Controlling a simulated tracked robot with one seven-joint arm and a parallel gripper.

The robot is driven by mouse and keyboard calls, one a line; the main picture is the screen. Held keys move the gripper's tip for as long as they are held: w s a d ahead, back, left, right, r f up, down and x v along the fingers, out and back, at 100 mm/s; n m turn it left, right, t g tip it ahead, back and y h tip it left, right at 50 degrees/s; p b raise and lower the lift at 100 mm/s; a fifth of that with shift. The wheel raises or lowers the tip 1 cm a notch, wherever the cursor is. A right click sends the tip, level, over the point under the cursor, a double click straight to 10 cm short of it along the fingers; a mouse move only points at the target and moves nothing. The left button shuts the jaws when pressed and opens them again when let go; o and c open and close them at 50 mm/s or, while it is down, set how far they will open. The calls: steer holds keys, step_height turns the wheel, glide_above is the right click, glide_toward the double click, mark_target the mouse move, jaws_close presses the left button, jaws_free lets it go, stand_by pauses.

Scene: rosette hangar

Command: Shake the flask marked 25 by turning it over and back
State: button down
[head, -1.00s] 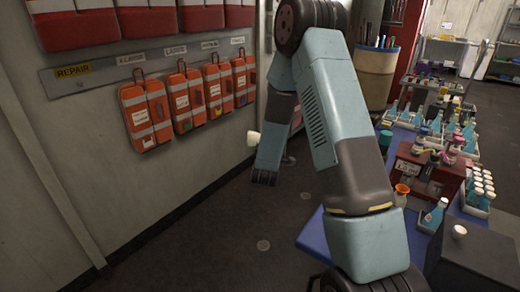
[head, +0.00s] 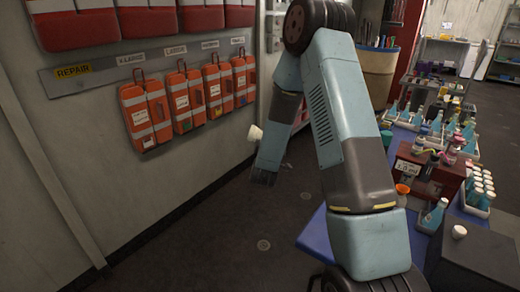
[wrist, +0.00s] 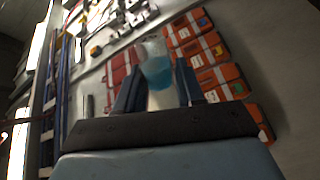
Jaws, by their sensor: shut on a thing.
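My gripper (wrist: 157,82) is shut on a flask (wrist: 156,68) in the wrist view. The flask is clear with blue liquid, and a white part (wrist: 162,98) of it sits between the dark fingers, nearer the camera. No number is readable on it. In the head view my arm hides most of the flask; a small white end (head: 255,132), seemingly its cap, sticks out left of my forearm and is tilted. My gripper's fingers cannot be made out clearly there. The flask is held in the air, away from wall and bench.
Orange bags (head: 145,115) hang on the wall at left under a labelled rail (head: 140,66). At right a blue-topped bench (head: 315,236) carries several bottles, white trays, a red-brown box (head: 420,178) and a dark box (head: 470,258). The floor (head: 220,240) between is clear.

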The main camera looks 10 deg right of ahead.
steer(key=n, duration=1.3)
steer(key=shift+n, duration=0.3)
steer(key=m, duration=1.4)
steer(key=shift+m, duration=0.3)
